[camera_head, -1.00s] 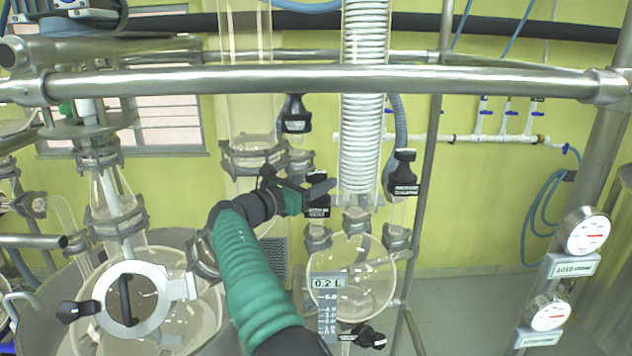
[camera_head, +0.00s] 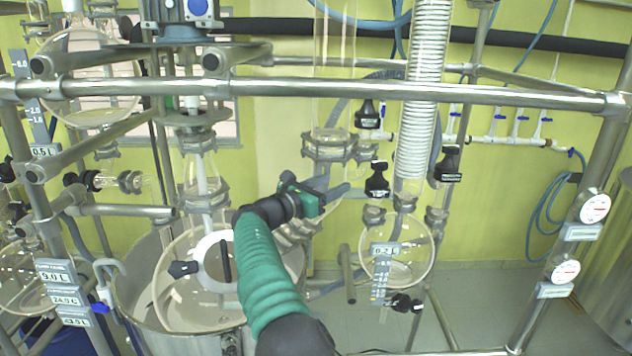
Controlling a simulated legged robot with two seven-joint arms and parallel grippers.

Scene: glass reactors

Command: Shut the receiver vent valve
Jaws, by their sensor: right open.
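A black valve handle with a small label (camera_head: 377,180) stands upright above the round glass receiver (camera_head: 410,262) marked 0.2 L. The label is too small to read now, but it seems to end in "VENT" in the earlier frame, so I take this as the receiver vent valve. My right gripper (camera_head: 343,189), on a green-sleeved arm, is open and empty. Its fingers point right, towards the handle, and end a little left of it in the picture; they look apart from it. Depth is hard to judge. My left gripper is not in view.
Similar black handles stand above (camera_head: 368,115) and to the right (camera_head: 446,163). Another black handle (camera_head: 404,303) sits under the receiver. A white ribbed coil column (camera_head: 421,90) rises beside them. A steel rail (camera_head: 420,92) crosses in front. A large glass vessel lies below left.

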